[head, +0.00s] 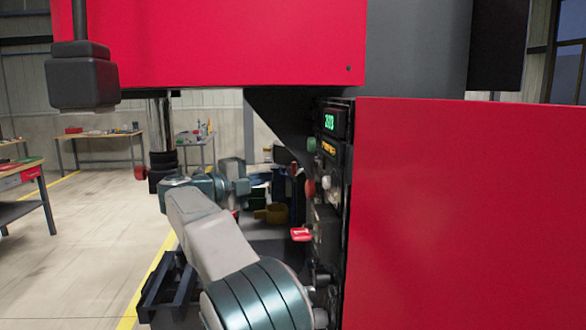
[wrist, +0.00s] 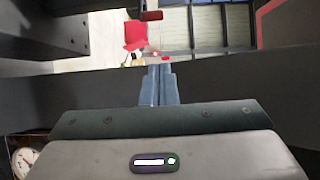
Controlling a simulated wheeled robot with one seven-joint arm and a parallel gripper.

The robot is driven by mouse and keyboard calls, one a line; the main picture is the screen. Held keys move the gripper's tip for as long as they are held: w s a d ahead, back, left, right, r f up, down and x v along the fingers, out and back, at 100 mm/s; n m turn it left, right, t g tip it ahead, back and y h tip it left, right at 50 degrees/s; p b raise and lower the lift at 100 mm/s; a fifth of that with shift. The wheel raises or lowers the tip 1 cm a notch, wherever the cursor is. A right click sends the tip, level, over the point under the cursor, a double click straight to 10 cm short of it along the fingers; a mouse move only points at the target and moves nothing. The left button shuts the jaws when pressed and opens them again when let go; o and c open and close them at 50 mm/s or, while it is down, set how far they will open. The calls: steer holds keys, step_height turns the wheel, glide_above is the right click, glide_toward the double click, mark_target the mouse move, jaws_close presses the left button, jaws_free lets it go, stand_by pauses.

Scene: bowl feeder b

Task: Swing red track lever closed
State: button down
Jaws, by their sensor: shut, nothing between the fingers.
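My gripper (wrist: 158,70) points up the middle of the wrist view, its two grey-blue fingers shut together and empty. Just beyond and left of the fingertips is a bright red piece (wrist: 137,36), with small red and pale parts close to the tips. A dark red bar end (wrist: 151,15) shows above it. I cannot tell which red part is the track lever, nor whether the fingers touch it. In the head view a red tag-like piece (head: 301,234) sticks out from the machine's control side, right of my arm. My fingers cannot be made out there.
The control panel (head: 328,150) with green and orange displays and knobs is close on the right, beside a large red cabinet (head: 470,220). A red machine head (head: 215,40) hangs above. Dark beams cross the wrist view; a gauge (wrist: 25,160) sits lower left. Open floor lies left.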

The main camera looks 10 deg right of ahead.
mark_target(294, 168)
steer(key=shift+d, duration=0.1)
steer(key=shift+w+a+p+x, duration=0.2)
steer(key=shift+p+x, duration=0.3)
steer(key=shift+x, duration=1.4)
steer(key=shift+w+a+p+x, duration=0.15)
steer(key=shift+w+p+x, duration=0.25)
steer(key=shift+x, duration=1.5)
steer(key=shift+w+a+p+x, duration=0.2)
steer(key=shift+p+x, duration=0.35)
steer(key=shift+x, duration=1.3)
